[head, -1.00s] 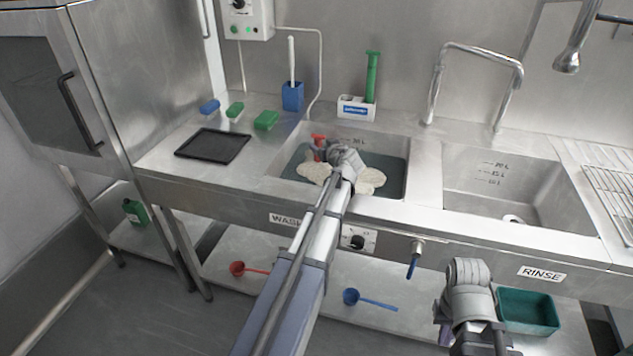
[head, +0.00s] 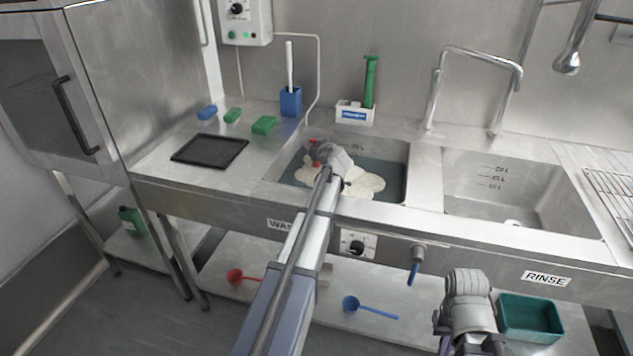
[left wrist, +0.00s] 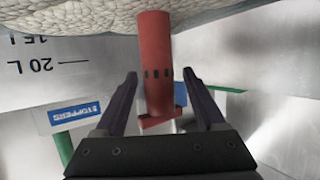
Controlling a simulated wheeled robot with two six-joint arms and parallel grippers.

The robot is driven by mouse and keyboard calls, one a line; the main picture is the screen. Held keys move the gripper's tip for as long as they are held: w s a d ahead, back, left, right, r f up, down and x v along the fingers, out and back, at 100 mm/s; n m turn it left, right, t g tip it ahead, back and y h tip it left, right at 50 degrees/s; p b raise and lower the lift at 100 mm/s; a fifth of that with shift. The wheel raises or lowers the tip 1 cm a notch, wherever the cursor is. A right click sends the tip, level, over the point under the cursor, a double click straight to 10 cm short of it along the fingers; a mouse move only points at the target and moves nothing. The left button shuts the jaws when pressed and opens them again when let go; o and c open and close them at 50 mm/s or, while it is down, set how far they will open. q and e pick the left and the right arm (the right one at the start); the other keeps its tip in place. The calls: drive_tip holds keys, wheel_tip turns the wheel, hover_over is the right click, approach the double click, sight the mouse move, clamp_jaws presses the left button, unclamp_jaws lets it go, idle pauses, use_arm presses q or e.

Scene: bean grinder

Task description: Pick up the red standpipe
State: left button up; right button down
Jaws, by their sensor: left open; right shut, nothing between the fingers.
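Foam (head: 362,185) floats in the wash sink. A white stoppers box (head: 355,113) with a green standpipe (head: 371,80) stands behind the sink. A blue holder with a brush (head: 291,100), sponges (head: 264,125) and a black tray (head: 210,150) are on the left counter. The rinse sink (head: 520,185) is empty.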

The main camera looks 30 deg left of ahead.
use_arm(q)
drive_tip(key=shift+w+a+f, duration=0.3)
drive_tip(key=shift+w+a, duration=0.15)
drive_tip(key=shift+c, duration=0.2)
clamp_jaws()
idle(1.0)
